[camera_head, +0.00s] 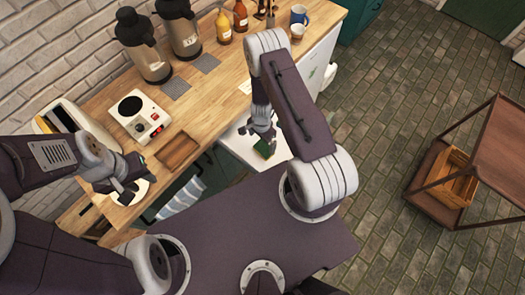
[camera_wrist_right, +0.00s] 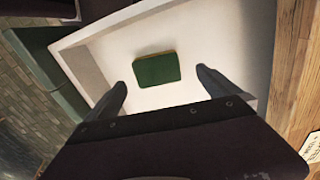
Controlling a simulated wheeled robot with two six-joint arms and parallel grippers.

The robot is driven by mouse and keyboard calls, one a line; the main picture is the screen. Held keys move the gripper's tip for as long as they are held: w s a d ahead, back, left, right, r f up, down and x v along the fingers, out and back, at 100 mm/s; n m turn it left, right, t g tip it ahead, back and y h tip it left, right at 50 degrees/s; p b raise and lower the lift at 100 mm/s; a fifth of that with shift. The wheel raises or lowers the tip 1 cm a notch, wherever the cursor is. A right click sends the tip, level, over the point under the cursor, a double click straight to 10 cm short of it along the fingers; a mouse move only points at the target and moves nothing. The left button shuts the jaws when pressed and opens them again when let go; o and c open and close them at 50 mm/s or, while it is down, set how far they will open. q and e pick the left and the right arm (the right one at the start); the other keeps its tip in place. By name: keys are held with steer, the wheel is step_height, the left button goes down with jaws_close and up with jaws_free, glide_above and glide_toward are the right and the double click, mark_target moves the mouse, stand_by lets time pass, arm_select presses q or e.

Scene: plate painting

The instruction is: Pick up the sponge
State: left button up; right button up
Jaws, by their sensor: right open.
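The sponge (camera_wrist_right: 157,69) is a green block with a thin yellowish edge. It lies on the pale floor of a white sink (camera_wrist_right: 225,40), apart from the walls. In the head view the sponge (camera_head: 264,149) shows just below my right gripper (camera_head: 262,134). My right gripper is open and empty, pointing down into the sink. In the right wrist view the sponge appears between and beyond its two fingers, not touching them. My left gripper (camera_head: 126,193) hangs over a white plate (camera_head: 137,190) at the counter's left; its finger gap is unclear.
The wooden counter (camera_head: 230,75) holds a hot plate (camera_head: 138,115), a wooden tray (camera_head: 177,150), two dark flasks, bottles and mugs (camera_head: 299,14). A striped towel (camera_head: 182,197) hangs at the front. A wooden cart (camera_head: 490,150) stands right, with open tiled floor between.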

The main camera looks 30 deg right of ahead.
mark_target(264, 148)
steer(key=shift+d+f, duration=0.1)
steer(key=shift+f, duration=0.65)
steer(key=shift+s+d+r, duration=0.15)
steer(key=shift+s, duration=0.05)
steer(key=shift+s+d+f+b, duration=0.1)
steer(key=shift+d+f+b, duration=0.05)
steer(key=shift+f+b, duration=0.25)
step_height(264, 148, down, 4)
steer(key=b, duration=0.4)
steer(key=shift+f+b, duration=0.1)
steer(key=shift+b, duration=0.25)
steer(key=shift+f, duration=0.2)
steer(key=shift+r, duration=0.2)
steer(key=c, duration=1.2)
arm_select(q)
step_height(264, 148, down, 6)
steer(key=shift+s+d+f, duration=0.2)
steer(key=shift+d+f, duration=0.05)
steer(key=shift+d, duration=0.05)
arm_select(e)
steer(key=shift+c, duration=0.3)
